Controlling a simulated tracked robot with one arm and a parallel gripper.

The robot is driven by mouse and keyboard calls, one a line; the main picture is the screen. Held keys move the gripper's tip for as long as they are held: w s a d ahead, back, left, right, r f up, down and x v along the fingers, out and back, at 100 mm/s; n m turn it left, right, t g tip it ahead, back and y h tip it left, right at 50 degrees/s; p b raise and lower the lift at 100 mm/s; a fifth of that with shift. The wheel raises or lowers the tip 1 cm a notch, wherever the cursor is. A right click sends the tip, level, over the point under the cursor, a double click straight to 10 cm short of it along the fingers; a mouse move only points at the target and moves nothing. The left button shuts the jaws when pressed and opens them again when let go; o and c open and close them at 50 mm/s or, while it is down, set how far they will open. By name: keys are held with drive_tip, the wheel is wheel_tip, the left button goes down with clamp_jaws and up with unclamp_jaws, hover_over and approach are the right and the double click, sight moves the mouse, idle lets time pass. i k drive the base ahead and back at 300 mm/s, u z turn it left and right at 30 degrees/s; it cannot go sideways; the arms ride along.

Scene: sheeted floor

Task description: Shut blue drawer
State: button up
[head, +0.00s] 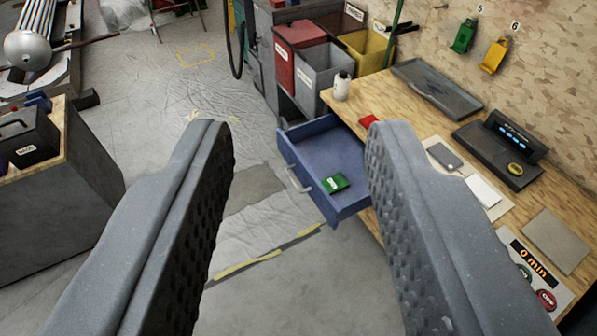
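The blue drawer (329,152) is pulled out from under the wooden workbench on the right. Its front panel faces left and carries a pale bar handle (297,181). A small green item (335,184) with a white label lies on the drawer floor. My gripper (285,145) is open, its two grey fingers wide apart in the foreground. In the picture the drawer shows between the fingers, beyond them. Nothing is between the fingers at close range, and they appear apart from the drawer. The right finger hides part of the drawer's right side and the bench edge.
The workbench (408,111) holds a white bottle (341,87), a dark tray (437,89), a display device (498,150) and a red item (368,121). Red, grey and yellow bins stand behind. A cabinet (55,200) stands at left. The sheeted floor left of the drawer is clear.

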sight(323, 147)
drive_tip(key=i, duration=0.85)
drive_tip(key=z, duration=0.05)
